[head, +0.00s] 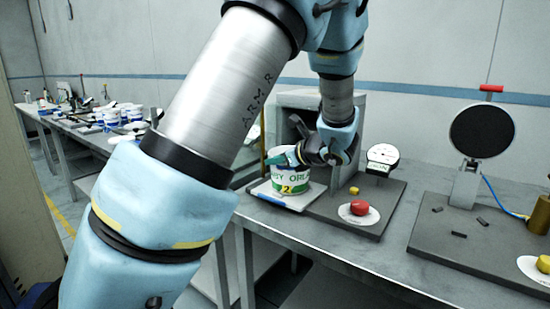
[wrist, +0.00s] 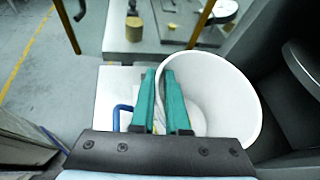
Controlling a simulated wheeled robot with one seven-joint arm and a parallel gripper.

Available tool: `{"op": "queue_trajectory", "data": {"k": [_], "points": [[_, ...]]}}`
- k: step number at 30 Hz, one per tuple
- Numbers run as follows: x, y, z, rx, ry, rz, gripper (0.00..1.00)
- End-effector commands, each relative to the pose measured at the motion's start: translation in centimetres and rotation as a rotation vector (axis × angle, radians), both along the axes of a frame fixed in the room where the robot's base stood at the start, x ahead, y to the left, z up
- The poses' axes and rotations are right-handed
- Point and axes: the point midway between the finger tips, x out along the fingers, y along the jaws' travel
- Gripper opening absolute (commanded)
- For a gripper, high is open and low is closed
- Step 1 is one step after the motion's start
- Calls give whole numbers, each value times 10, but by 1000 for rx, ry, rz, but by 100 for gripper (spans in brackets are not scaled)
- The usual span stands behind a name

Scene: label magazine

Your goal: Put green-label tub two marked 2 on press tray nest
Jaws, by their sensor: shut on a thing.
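The green-label tub two (head: 291,186), white with a yellow patch marked 2, stands upright on or just above the white press tray nest (head: 262,190). I cannot tell whether its base touches the tray. My gripper (head: 284,157) is at the tub's upper rim. In the wrist view my gripper (wrist: 165,85) has its teal fingers either side of the tub's left wall, one inside and one outside, shut on it. The open, empty white tub (wrist: 228,105) shows to the right, and the tray (wrist: 112,85) to the left. The tub hides part of the tray.
A grey press housing (head: 296,100) stands behind the tray. Right of it are a red button (head: 360,208), a small gauge (head: 382,155) and a round black disc on a stand (head: 481,131). Several tubs (head: 124,113) stand on the far left bench.

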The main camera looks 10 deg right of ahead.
Motion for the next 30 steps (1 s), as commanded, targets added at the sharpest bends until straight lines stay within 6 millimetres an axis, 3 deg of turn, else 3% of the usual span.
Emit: {"op": "queue_trajectory", "data": {"k": [4,5,13,23,30], "points": [[1,0,0,0,-1,1,0],[1,0,0,0,-1,1,14],[0,0,0,1,-1,0,44],[-3,-2,2,-1,-2,0,45],[-33,-20,16,-2,-2,-4,45]]}}
